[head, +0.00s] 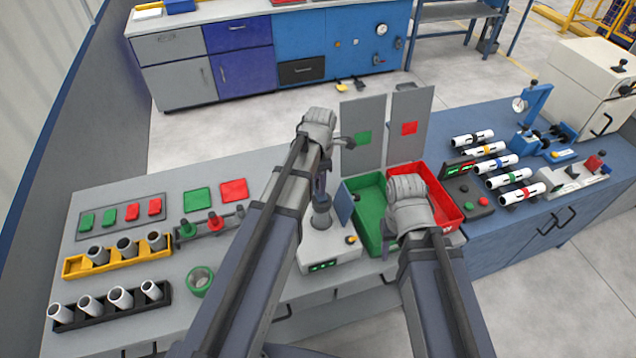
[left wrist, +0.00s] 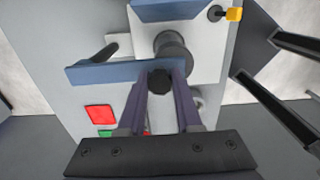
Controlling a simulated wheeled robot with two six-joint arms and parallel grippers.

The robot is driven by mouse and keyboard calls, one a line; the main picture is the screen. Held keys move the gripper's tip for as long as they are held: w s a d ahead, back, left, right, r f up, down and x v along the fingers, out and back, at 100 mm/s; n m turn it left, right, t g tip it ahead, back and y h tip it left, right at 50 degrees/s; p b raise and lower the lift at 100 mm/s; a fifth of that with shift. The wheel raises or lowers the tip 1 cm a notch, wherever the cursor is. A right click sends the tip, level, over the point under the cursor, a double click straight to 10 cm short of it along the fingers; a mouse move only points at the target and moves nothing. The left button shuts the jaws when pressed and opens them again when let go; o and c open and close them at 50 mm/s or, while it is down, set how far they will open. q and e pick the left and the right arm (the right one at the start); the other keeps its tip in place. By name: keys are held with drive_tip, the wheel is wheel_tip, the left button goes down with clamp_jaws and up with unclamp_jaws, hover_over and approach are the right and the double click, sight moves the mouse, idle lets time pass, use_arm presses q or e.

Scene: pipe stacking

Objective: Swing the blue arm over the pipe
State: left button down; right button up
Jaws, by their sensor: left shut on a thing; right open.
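The blue arm (left wrist: 100,72) is a flat bar with a black knob (left wrist: 160,80). My left gripper (left wrist: 160,88) is shut on this knob, and its dark fingers straddle it. The pipe (left wrist: 173,46) is a short grey cylinder upright on the white station (head: 330,248). In the left wrist view the bar's right part crosses the pipe's near edge; I cannot tell whether they touch. In the head view my left gripper (head: 320,187) hangs above the station and partly hides the pipe. My right gripper (left wrist: 257,56) is open and empty, right of the station.
A green bin (head: 366,187) and a red bin (head: 445,205) stand right of the station. A yellow rack (head: 75,268) and a black rack (head: 85,320) with pipes stand left. A green ring (head: 199,282) lies nearby. The blue bench (head: 480,260) holds several coloured tubes.

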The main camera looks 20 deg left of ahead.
use_arm(q)
drive_tip(key=shift+d, duration=0.1)
drive_tip(key=c, duration=0.6)
unclamp_jaws()
drive_tip(key=shift+r, duration=0.1)
wheel_tip(320, 180, up, 8)
drive_tip(key=p, duration=0.8)
drive_tip(key=shift+f, duration=0.2)
